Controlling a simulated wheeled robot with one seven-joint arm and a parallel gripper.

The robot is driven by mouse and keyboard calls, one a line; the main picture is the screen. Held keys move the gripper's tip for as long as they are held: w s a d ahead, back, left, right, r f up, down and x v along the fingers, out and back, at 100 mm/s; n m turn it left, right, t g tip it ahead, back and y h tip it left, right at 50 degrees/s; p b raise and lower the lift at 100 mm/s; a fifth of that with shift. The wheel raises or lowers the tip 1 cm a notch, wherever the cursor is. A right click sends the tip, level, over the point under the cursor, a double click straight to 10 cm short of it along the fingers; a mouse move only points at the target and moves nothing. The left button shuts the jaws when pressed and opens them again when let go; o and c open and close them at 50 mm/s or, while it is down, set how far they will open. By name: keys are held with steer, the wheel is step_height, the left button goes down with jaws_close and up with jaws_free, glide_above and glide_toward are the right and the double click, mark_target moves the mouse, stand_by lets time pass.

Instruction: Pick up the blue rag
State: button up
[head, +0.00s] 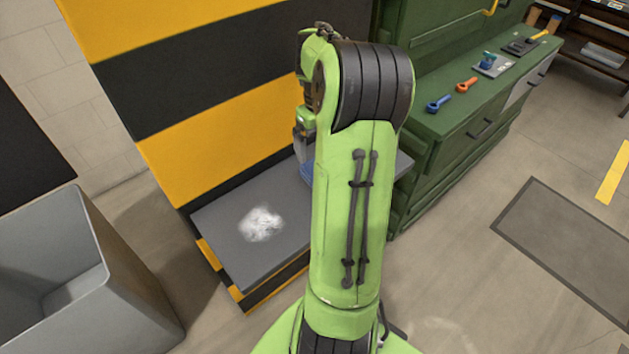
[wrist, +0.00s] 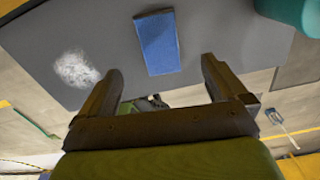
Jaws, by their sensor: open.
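The blue rag (wrist: 158,42) is a flat, folded rectangle lying on the grey top of a low platform (wrist: 225,25). In the wrist view it lies ahead of my gripper (wrist: 161,68), roughly in line with the space between the fingertips. The fingers are spread open and empty, apart from the rag. In the head view my green arm hides most of the rag; only a blue sliver (head: 306,173) shows at its left edge, below my partly hidden gripper.
A white, powdery patch (head: 261,224) marks the platform left of the rag. A striped yellow and black wall (head: 220,110) stands behind. A grey bin (head: 130,290) is at left. A green cabinet (head: 425,165) with tools stands at right. A teal object (wrist: 292,12) is at the wrist view's upper right.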

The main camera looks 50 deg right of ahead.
step_height(320, 180, down, 10)
steer(key=b, duration=0.2)
steer(key=shift+s+a+r+b, duration=0.1)
steer(key=shift+a+b, duration=0.05)
steer(key=shift+b, duration=0.15)
steer(key=shift+r, duration=0.1)
steer(key=c, duration=1)
steer(key=r+p, duration=0.1)
steer(key=r, duration=0.4)
steer(key=s+r+p, duration=0.1)
steer(key=r, duration=0.1)
steer(key=shift+r+p, duration=0.2)
steer(key=shift+p, duration=0.1)
steer(key=shift+c, duration=0.2)
steer(key=s+a, duration=0.2)
steer(key=s, duration=0.7)
steer(key=s+a, duration=0.2)
steer(key=s, duration=0.7)
steer(key=shift+s+a+f, duration=0.2)
steer(key=shift+s+a, duration=0.05)
steer(key=shift+s, duration=0.05)
